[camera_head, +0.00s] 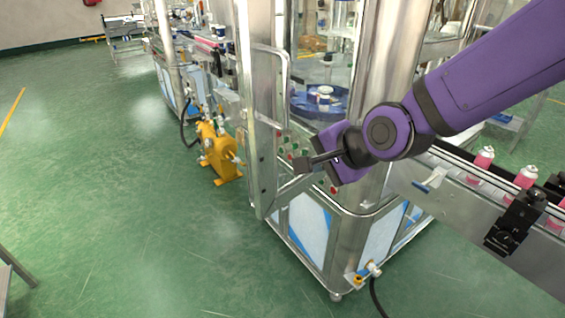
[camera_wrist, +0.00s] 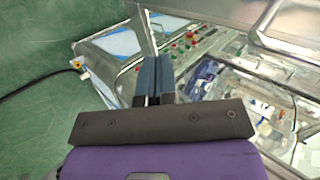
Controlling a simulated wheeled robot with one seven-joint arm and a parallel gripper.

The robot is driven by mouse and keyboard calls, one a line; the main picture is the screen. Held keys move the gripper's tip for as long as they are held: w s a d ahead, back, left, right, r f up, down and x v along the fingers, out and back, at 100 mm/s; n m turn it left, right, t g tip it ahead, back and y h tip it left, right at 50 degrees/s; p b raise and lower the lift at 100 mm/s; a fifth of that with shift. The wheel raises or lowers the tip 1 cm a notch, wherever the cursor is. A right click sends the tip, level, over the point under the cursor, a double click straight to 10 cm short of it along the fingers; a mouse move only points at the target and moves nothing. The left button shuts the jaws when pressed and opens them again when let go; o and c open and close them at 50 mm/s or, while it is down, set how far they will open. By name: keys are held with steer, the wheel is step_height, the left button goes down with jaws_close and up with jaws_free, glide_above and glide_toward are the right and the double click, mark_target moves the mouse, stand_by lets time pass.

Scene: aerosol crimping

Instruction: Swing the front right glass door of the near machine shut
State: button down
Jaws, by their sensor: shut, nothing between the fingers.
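The front right glass door (camera_head: 259,150) of the near machine stands ajar in the head view. Its metal frame is seen steeply from the side, with a bar handle (camera_head: 287,85) on it. My gripper (camera_head: 302,165) is near the door's lower part, in front of the control panel; I cannot tell whether it touches the door. In the wrist view my gripper's fingers (camera_wrist: 153,78) are together and empty. A metal frame bar (camera_wrist: 255,47) crosses the upper right there; I cannot tell whether it is the door's.
The control panel (camera_wrist: 185,45) with coloured buttons lies just beyond the fingers. A conveyor (camera_head: 465,205) with pink-and-white cans (camera_head: 482,160) runs at the right. A yellow pump-like unit (camera_head: 222,160) stands left of the door. Green floor (camera_head: 120,200) is clear at left.

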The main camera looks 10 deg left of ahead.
mark_target(274, 166)
steer(key=shift+w+a+f, duration=0.85)
steer(key=shift+a, duration=0.45)
steer(key=shift+w+a+f, duration=0.8)
steer(key=shift+a+f, duration=0.05)
steer(key=shift+a, duration=0.5)
steer(key=shift+w+a+f, duration=0.85)
steer(key=shift+a, duration=0.45)
steer(key=shift+a, duration=0.15)
